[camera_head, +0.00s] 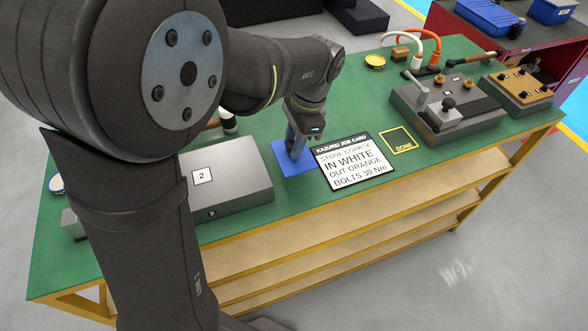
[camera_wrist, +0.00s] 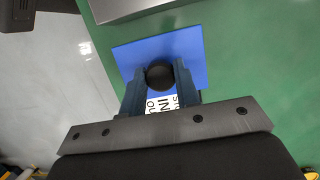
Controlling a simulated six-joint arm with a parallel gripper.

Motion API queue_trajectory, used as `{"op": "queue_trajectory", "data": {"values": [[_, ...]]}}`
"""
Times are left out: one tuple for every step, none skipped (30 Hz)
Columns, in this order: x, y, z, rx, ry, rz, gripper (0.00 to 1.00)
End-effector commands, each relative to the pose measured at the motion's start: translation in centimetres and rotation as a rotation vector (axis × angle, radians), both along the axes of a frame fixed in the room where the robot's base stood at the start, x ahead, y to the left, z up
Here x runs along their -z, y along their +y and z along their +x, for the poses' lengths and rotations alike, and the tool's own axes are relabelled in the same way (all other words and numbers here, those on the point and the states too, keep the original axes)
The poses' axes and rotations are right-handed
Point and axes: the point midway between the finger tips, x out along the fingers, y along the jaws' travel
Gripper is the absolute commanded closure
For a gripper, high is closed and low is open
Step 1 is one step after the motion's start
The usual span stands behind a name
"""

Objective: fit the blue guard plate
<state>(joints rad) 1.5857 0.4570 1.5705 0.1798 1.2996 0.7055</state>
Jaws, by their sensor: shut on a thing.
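The blue guard plate (camera_head: 287,165) is a flat square at the front middle of the green bench, between the grey box and the job card. My gripper (camera_head: 293,147) points down over it. In the wrist view the plate (camera_wrist: 190,50) has a round black knob (camera_wrist: 160,74) at its middle. My gripper (camera_wrist: 160,78) is shut on this knob, one finger on each side. I cannot tell whether the plate touches the bench or hangs just above it. A grey fixture (camera_head: 416,100) with a lever and a black knob stands on the bench's right.
The grey box marked 2 (camera_head: 257,190) stands close left of the plate. The job card (camera_head: 362,178) lies close right, with a yellow DONE frame (camera_head: 389,144) beyond it. A wooden-topped block with knobs (camera_head: 517,105) is at far right. Orange and white hoops (camera_head: 437,45) stand behind.

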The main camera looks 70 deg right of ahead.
Motion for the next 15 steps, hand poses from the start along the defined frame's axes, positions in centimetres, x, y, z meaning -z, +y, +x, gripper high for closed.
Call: {"op": "queue_trajectory", "data": {"values": [[0.0, 0.0, 0.0, 0.0, 0.0, 0.0, 0.93], [0.0, 0.0, 0.0, 0.0, 0.0, 0.0, 0.77], [0.0, 0.0, 0.0, 0.0, 0.0, 0.0, 0.85], [0.0, 0.0, 0.0, 0.0, 0.0, 0.0, 0.91], [0.0, 0.0, 0.0, 0.0, 0.0, 0.0, 0.95], [0.0, 0.0, 0.0, 0.0, 0.0, 0.0, 0.95], [0.0, 0.0, 0.0, 0.0, 0.0, 0.0, 0.95], [0.0, 0.0, 0.0, 0.0, 0.0, 0.0, 0.95], [0.0, 0.0, 0.0, 0.0, 0.0, 0.0, 0.95], [0.0, 0.0, 0.0, 0.0, 0.0, 0.0, 0.95], [0.0, 0.0, 0.0, 0.0, 0.0, 0.0, 0.95], [-0.1, 0.1, 0.2, -0.001, 0.001, -0.001, 0.95], [-0.3, 0.2, 0.4, -0.002, 0.0, -0.002, 0.95], [-0.5, 0.3, 0.8, -0.003, 0.0, -0.003, 0.95], [-1.0, 0.7, 1.4, -0.004, 0.001, -0.004, 0.95]]}}
